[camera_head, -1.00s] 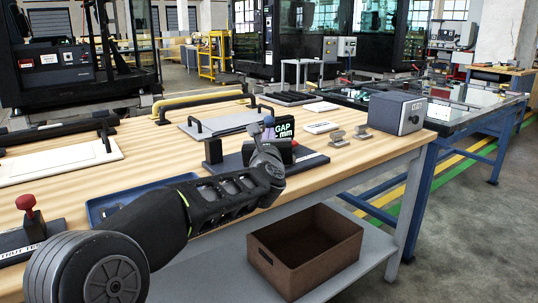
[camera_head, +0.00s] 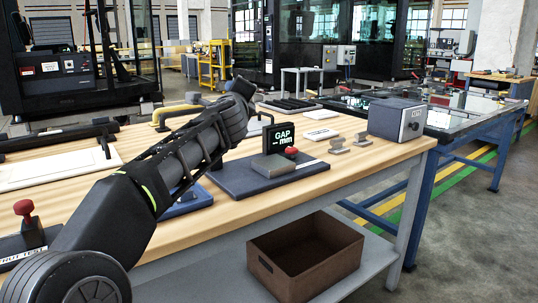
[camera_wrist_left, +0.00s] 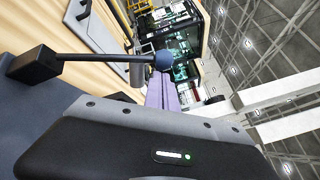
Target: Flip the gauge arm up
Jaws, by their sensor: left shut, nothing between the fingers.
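The gap gauge has a dark blue base (camera_head: 232,178), a black "GAP mm" display (camera_head: 278,142), a grey block (camera_head: 274,166) and a red knob (camera_head: 291,152). In the left wrist view, the gauge arm is a black rod (camera_wrist_left: 100,57) with a blue ball tip (camera_wrist_left: 163,60). It extends from a black pivot block (camera_wrist_left: 35,64) toward the ceiling side, so it looks roughly upright. My left gripper (camera_wrist_left: 160,92) is shut and empty, its lavender fingers close beside the ball; contact is unclear. My left arm hides the pivot in the head view. My right gripper is out of view.
A red-knobbed fixture (camera_head: 27,220) is at the front left. A brown bin (camera_head: 305,258) sits on the lower shelf. Bare wood lies along the front edge.

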